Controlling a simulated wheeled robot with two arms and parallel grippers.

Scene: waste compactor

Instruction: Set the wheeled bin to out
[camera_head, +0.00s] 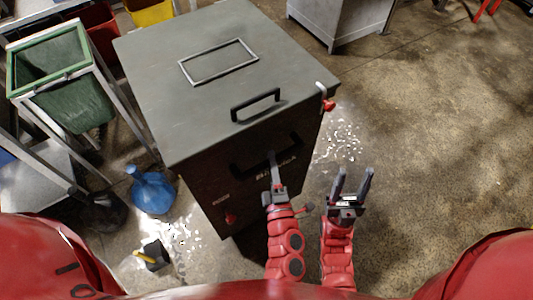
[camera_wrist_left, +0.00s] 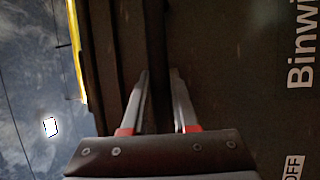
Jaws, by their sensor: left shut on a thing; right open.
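The compactor cabinet (camera_head: 185,100) has a grey top and a dark front panel (camera_head: 240,195) with partly hidden white "Bin..." lettering. I take this panel to be the front of the wheeled bin; it looks roughly flush, with no clear gap showing. A black handle (camera_head: 240,172) crosses its upper part. My left gripper (camera_head: 272,158) is shut on this handle at the front panel. In the left wrist view its fingers (camera_wrist_left: 160,100) straddle a dark bar, with the lettering at right. My right gripper (camera_head: 354,182) is open and empty, right of the panel and apart from it.
A black lid handle (camera_head: 255,105) and a red-tipped lever (camera_head: 327,100) sit above. A blue jug (camera_head: 152,192) and a small black-and-yellow object (camera_head: 152,255) stand on the floor at left. A green bin (camera_head: 75,100) is further left. Floor at right is clear.

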